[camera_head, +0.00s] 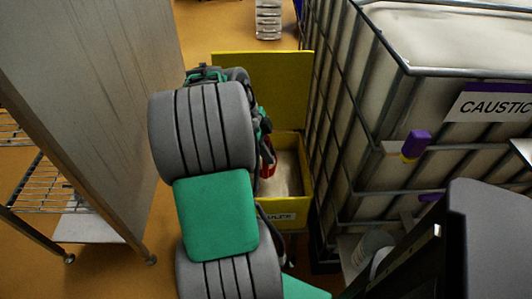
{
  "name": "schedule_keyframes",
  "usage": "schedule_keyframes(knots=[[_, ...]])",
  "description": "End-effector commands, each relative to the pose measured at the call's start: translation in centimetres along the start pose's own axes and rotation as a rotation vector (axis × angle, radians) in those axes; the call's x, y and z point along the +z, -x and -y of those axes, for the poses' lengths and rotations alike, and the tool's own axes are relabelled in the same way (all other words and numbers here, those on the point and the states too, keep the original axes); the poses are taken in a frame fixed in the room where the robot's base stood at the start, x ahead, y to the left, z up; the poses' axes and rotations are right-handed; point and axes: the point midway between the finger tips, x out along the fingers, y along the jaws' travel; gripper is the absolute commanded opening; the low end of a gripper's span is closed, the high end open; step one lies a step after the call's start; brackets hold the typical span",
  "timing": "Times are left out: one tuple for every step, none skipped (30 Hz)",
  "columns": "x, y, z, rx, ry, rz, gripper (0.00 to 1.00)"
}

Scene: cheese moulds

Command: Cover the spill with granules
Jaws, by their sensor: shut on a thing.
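A yellow bin (305,190) stands on the floor in the middle, with its yellow lid (285,85) raised behind it. Pale granules (290,172) show inside. A label on its front is partly hidden by my arm. My gripper (266,142) is mostly hidden behind my green and grey arm, at the left side of the bin opening. It is shut on a small red tool (269,164), of which only a part shows. I cannot tell the tool's full shape or whether it touches the granules. No spill shows in this view.
A caged white tank (420,95) marked CAUSTIC stands close to the bin's right. A tall grey panel (95,90) and a wire rack (45,185) on casters stand at left. A pale stacked object (268,20) stands far back.

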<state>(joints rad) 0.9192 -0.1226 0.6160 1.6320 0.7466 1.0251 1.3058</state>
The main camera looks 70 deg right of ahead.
Motion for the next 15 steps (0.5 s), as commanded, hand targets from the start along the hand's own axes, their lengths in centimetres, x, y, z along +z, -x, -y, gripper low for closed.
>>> schedule_keyframes(knots=[[-0.4,1.1,0.1,-0.002,-0.001,0.001,0.00],[-0.5,1.4,0.1,-0.002,-0.001,0.001,0.00],[-0.7,1.8,0.1,-0.002,-0.001,0.001,0.00],[-0.8,2.1,0.1,-0.002,-0.001,0.001,0.00],[-1.0,2.5,0.1,-0.002,-0.001,0.001,0.00],[-1.2,2.9,0.1,-0.002,-0.001,0.000,0.00],[-1.3,3.2,0.1,-0.001,-0.001,0.000,0.00],[-1.4,3.5,0.1,-0.001,-0.001,0.000,0.00],[-1.6,4.0,0.1,-0.001,-0.001,0.000,0.00],[-1.7,4.3,0.1,-0.001,-0.001,0.000,0.00],[-1.9,4.6,0.1,0.000,-0.001,0.000,0.00],[-2.0,5.0,0.1,0.000,-0.001,0.000,0.00],[-2.2,5.3,0.1,0.000,-0.001,0.001,0.00],[-2.3,5.7,0.1,-0.001,-0.001,0.001,0.00],[-2.5,6.1,0.1,-0.001,-0.001,0.001,0.00]])
